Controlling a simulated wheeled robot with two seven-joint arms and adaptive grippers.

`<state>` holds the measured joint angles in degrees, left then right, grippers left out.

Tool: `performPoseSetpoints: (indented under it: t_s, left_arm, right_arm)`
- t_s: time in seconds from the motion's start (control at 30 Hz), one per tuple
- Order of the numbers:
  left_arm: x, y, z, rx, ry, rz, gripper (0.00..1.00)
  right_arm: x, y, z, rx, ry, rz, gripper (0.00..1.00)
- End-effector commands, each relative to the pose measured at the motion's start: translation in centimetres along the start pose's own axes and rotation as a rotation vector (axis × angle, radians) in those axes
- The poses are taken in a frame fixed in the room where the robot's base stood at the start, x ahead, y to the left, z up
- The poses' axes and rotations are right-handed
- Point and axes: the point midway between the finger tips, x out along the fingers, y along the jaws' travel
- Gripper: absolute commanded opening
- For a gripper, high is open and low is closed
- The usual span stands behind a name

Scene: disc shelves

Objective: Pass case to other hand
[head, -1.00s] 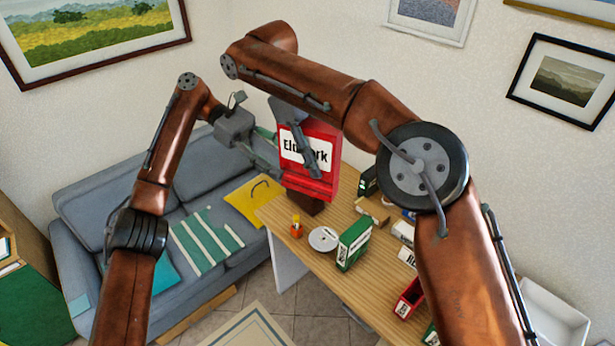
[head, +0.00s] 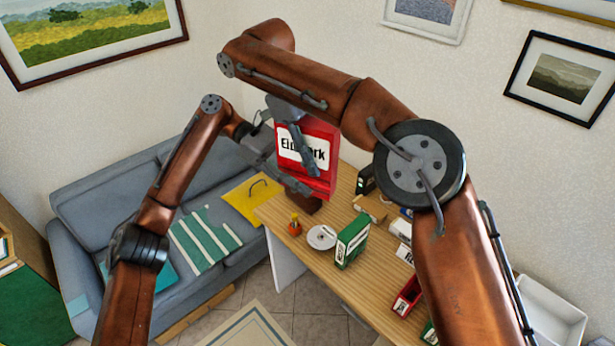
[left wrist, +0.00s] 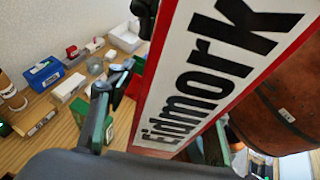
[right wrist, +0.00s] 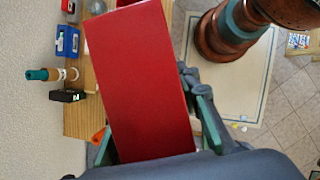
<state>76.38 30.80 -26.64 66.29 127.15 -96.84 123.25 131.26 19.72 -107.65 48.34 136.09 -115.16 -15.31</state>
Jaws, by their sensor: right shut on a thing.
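The red case (head: 322,178) with a white "Eidmork" label is held up above the table's far end. My right gripper (head: 302,150) is shut on it, with its fingers across the label side. In the right wrist view the plain red face of the case (right wrist: 140,80) stands between the fingers. My left gripper (head: 285,175) is open at the left side of the case. In the left wrist view the labelled case (left wrist: 205,75) reaches in between the open fingers, one in plain view and the other partly hidden. Whether they touch it cannot be told.
The wooden table (head: 375,275) holds a green box (head: 352,241), a disc (head: 321,237), a small orange item (head: 295,227) and several other cases. A grey sofa (head: 75,215) with a yellow cushion (head: 250,202) is at the left. A white bin (head: 550,315) is at the right.

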Motion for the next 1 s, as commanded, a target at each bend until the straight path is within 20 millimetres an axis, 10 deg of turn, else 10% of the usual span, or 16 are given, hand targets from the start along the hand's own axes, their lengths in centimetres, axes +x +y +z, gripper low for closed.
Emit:
performPoseSetpoints:
  t_s: [0.7, 0.73, 1.0]
  left_arm:
    - [-0.02, 0.00, 0.02, 0.000, 0.000, 0.000, 0.00]
    - [-0.04, 0.00, 0.11, 0.002, -0.001, 0.000, 0.00]
    - [-0.04, 0.00, 0.10, 0.002, -0.001, 0.000, 0.00]
  right_arm:
    - [-0.05, 0.02, 0.04, 0.001, 0.000, 0.001, 0.00]
    - [-0.05, 0.02, 0.04, 0.001, 0.000, 0.001, 0.31]
    - [-0.03, 0.01, 0.02, 0.000, 0.000, 0.000, 0.50]
